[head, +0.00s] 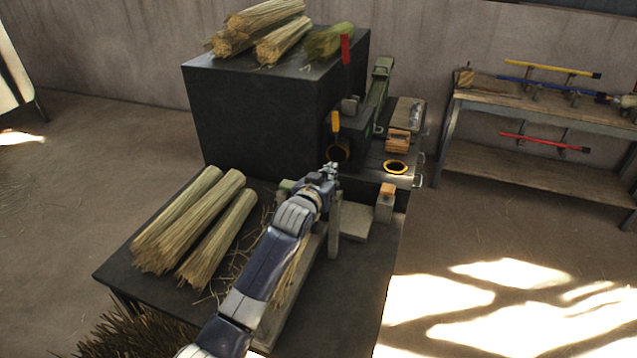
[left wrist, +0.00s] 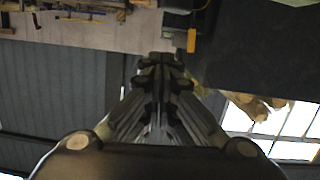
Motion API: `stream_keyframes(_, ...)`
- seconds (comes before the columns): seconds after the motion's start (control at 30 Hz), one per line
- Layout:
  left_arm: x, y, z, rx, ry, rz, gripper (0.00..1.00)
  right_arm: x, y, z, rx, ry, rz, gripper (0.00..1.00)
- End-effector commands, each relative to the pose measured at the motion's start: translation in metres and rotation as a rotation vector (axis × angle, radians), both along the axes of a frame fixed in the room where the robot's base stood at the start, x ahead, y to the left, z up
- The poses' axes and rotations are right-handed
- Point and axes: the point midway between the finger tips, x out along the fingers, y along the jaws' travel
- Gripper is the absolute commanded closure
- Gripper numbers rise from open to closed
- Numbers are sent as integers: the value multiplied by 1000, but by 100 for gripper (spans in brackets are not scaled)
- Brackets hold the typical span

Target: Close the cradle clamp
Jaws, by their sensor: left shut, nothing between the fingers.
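A wooden cradle-like trough (head: 268,328) with straw in it lies on the dark bench, largely hidden under my left arm. A pale upright post (head: 335,215) stands at its far end. A small green part (head: 287,187) sits just left of my left wrist; I cannot tell whether this is the clamp or how it is set. My left gripper (head: 331,170) is shut and empty, above the far end of the trough and in front of the black machine. In the left wrist view its fingers (left wrist: 160,65) are together. My right gripper is out of view.
The black machine (head: 250,120) has a red lever (head: 346,62) and a yellow-handled lever (head: 335,122) close beyond my gripper. Straw bundles (head: 190,220) lie on the bench (head: 340,300) at left. A rack (head: 530,110) stands at right, with open floor between.

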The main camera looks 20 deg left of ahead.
Motion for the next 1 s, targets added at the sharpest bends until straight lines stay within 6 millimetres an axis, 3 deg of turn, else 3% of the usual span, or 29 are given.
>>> stream_keyframes(0.4,-56,3,12,2,-5,1,100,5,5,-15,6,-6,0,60)
stream_keyframes(0.77,-74,3,14,2,3,1,100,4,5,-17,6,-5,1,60)
stream_keyframes(0.87,-88,3,-4,12,52,1,100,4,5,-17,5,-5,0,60)
stream_keyframes(0.97,-123,3,-41,36,162,-3,100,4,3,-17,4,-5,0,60)
stream_keyframes(1.0,-144,3,-59,48,223,-5,100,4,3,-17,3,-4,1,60)
